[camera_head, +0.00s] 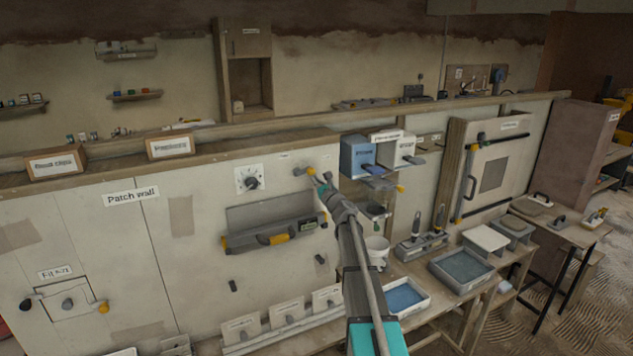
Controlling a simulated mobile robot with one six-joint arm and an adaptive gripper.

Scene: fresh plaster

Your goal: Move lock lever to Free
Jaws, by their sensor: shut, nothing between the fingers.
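The lock lever (302,171) is a small grey lever with a yellow end on the pale patch wall, right of a white dial plate. It lies about level, its yellow end pointing right. Two small labels sit above it, too small to read. My gripper (320,179) is shut and empty, its tip just right of and slightly below the yellow end. I cannot tell whether it touches the lever. My arm comes up from the bottom centre and covers part of the wall and bench behind it.
A dial (250,181) sits left of the lever. A grey hinged box with a yellow-marked handle (276,238) juts out below. Blue and white boxes (358,157) stand close on the right, with a yellow-ended lever (399,189) under them. A bench with trays (463,267) extends right.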

